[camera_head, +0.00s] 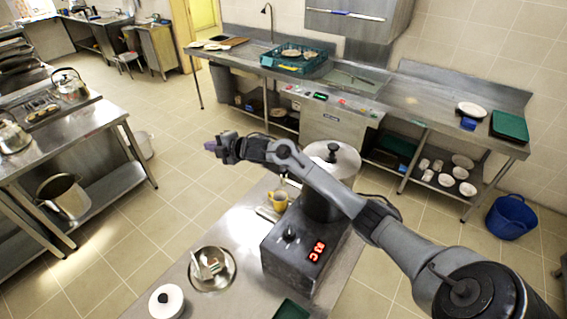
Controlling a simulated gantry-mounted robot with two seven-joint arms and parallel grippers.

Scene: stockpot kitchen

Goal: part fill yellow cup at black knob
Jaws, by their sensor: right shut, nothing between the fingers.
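The yellow cup (278,200) stands on the steel counter, on or beside a small tray at the left side of the dark boiler unit. The black knob (290,235) is on top of that unit's dark base (285,262), near a red lit display (316,251). A lidded steel pot (333,158) rises behind, partly hidden by my right arm. My right gripper (217,147) is shut and empty, in the air up and left of the cup in the picture, apart from cup and knob. My left gripper is out of view.
A round steel dish (212,269) with small items and a white lidded pot (166,301) stand on the counter's left. A green tray edge (292,310) shows at the front. A blue bucket (511,217) stands on the floor. Floor left of the counter is open.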

